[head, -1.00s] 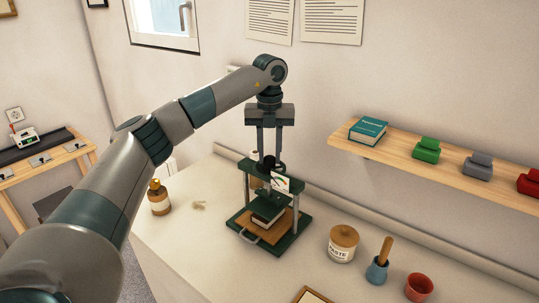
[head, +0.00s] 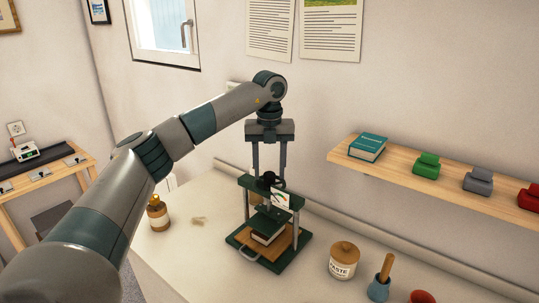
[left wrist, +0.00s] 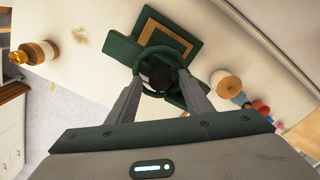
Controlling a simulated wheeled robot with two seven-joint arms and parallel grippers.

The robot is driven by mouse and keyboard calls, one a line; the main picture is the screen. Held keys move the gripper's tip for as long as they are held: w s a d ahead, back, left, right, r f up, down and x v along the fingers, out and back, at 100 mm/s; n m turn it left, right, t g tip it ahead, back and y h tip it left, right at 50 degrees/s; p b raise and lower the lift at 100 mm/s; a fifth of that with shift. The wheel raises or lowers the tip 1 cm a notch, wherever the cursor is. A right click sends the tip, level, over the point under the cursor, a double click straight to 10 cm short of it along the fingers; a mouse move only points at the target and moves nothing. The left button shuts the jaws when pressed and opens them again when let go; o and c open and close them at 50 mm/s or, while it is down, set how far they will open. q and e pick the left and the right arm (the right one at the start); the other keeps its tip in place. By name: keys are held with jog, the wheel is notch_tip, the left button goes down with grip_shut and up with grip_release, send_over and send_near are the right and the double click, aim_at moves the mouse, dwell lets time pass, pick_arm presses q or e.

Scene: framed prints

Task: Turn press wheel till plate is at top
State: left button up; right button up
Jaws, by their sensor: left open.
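A dark green book press (head: 290,245) stands on the pale bench, with a brown board (head: 288,238) and a book (head: 268,237) under its pressing plate (head: 271,218). The plate looks low, close to the book. The wheel (left wrist: 173,38) shows as a dark green ring around a black hub in the left wrist view. My left gripper (head: 269,172) points straight down over the press and is open. In the left wrist view my left gripper (left wrist: 160,80) has its fingers on either side of the wheel's near part; contact is unclear. My right gripper is not in view.
A paste jar (head: 343,262), a blue pot (head: 379,287) with a wooden handle and a red pot (head: 421,297) stand right of the press. A brown bottle (head: 158,214) stands left. A wooden shelf (head: 400,172) with a teal book and coloured blocks is on the wall.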

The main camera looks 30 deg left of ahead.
aim_at(270, 173)
pick_arm(q)
jog(key=shift+r, duration=0.4)
notch_tip(270, 173, up, 5)
jog(key=shift+r+b, duration=0.1)
jog(key=shift+b, duration=0.85)
notch_tip(270, 173, up, 11)
jog(key=shift+r, duration=0.2)
